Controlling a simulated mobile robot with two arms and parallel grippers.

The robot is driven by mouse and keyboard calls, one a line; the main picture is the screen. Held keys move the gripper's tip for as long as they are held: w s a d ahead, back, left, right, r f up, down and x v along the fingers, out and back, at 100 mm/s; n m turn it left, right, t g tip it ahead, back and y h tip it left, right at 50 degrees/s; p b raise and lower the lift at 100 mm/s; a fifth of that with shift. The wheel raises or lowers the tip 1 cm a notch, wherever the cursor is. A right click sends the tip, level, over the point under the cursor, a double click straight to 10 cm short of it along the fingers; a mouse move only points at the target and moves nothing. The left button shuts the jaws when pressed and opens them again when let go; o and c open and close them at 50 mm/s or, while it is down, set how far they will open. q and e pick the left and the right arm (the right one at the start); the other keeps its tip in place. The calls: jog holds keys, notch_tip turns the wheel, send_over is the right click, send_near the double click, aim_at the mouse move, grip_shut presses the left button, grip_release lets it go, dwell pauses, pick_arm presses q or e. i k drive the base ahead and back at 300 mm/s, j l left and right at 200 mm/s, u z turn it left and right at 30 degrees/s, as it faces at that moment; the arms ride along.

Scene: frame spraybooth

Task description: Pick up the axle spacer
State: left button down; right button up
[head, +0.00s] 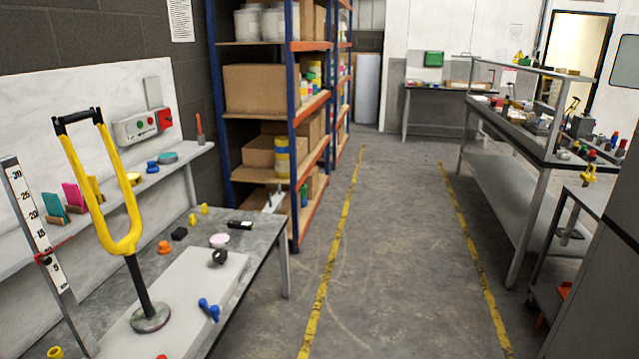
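I cannot tell for certain which piece is the axle spacer. Several small parts lie on the grey workbench (262,240) at the left: a blue double-ended piece (209,309), a dark round piece (219,257), an orange knob-like piece (164,247), a black block (179,233), a pale pink disc (219,240), a black cylinder (240,225) and small yellow pieces (204,208). A yellow fork (127,245) stands upright on a dark post with a round base (150,317). A black bar joins its tips. Neither of my grippers shows.
A height scale (38,237) stands left of the fork. A narrow wall shelf (150,182) holds coloured cards and small parts. Blue-and-orange racking (296,130) with boxes stands behind the bench. The aisle floor (390,250) between yellow lines is clear. A cluttered bench (520,190) stands at right.

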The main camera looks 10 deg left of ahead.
aim_at(81, 114)
jog(key=u, duration=1.3)
